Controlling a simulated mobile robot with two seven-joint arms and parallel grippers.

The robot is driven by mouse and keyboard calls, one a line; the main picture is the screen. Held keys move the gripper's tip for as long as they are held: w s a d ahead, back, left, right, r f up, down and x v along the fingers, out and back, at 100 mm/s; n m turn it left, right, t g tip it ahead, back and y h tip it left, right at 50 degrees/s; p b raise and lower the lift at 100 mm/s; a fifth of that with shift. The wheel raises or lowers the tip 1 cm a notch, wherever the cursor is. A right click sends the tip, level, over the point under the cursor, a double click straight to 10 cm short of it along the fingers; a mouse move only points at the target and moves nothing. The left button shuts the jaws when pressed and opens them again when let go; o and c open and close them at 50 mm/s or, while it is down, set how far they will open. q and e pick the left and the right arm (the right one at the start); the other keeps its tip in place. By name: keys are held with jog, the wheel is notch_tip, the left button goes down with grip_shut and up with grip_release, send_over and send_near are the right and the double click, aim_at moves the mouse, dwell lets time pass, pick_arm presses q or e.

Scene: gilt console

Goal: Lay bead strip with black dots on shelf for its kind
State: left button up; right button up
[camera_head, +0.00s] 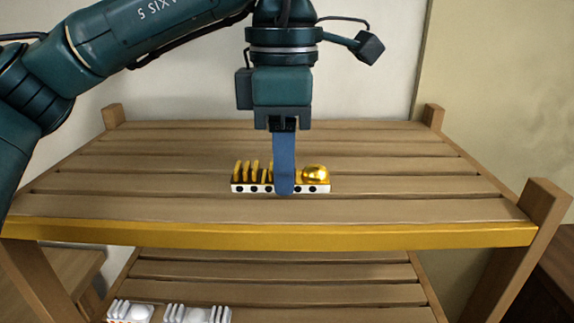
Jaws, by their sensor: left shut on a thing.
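The bead strip with black dots (313,188) is at the middle of the upper shelf (400,206). It has a white front face with a row of black dots, gold fins on its left part and a gold dome on its right. My left gripper (284,185) comes down from above and is shut on the strip near its middle, with a blue finger in front hiding part of it. The strip is level and at or just above the slats; I cannot tell if it touches them. My right gripper is not in view.
The upper shelf has a yellow front edge (270,234) and wooden corner posts (541,205). Its slats are clear around the strip. On the lower shelf (330,295), a white piece with orange marks (130,312) and another white finned piece (197,314) sit at the left.

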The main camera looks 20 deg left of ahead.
pick_arm(q)
jog(key=shift+a+f, duration=0.1)
jog(key=shift+f, duration=0.1)
jog(key=o, duration=1)
notch_tip(320, 180, up, 8)
jog(key=shift+p, duration=0.55)
jog(key=shift+s+f, duration=0.1)
